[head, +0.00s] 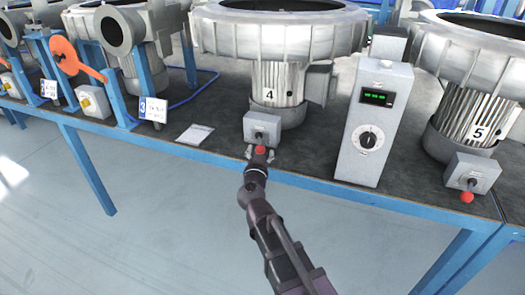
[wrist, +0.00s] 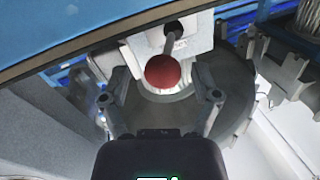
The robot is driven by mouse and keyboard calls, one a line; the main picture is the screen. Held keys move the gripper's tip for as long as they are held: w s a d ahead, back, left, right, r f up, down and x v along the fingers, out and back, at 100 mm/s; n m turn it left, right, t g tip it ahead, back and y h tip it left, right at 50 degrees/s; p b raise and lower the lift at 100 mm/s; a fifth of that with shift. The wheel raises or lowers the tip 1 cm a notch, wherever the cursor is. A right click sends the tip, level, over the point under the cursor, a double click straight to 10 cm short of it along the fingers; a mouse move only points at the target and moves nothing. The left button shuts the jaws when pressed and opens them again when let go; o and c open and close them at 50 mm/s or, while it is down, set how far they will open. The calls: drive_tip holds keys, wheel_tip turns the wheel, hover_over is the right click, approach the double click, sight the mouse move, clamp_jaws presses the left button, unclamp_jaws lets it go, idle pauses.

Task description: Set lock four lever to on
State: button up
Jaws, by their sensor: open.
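The lock four lever (head: 260,150) has a red ball knob. It comes from a grey box (head: 262,127) at the bench's front edge, below the blower marked 4 (head: 283,85). In the head view it points down and toward me. My gripper (head: 261,154) is at the knob, its fingers partly hidden behind the knob and the wrist. In the wrist view the red knob (wrist: 163,72) and its dark stem lie just ahead of my open gripper (wrist: 160,96). One finger is on each side, with visible gaps to the knob. The box's markings are not readable.
A control box (head: 373,125) with a green display and a dial stands right of the lever. Blower 5 has a similar red-knobbed lever (head: 467,197). A paper (head: 195,133) lies left. The blue bench rail (head: 330,187) runs below the lever. Floor in front is clear.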

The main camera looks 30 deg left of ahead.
drive_tip(key=v, duration=1.1)
idle(0.5)
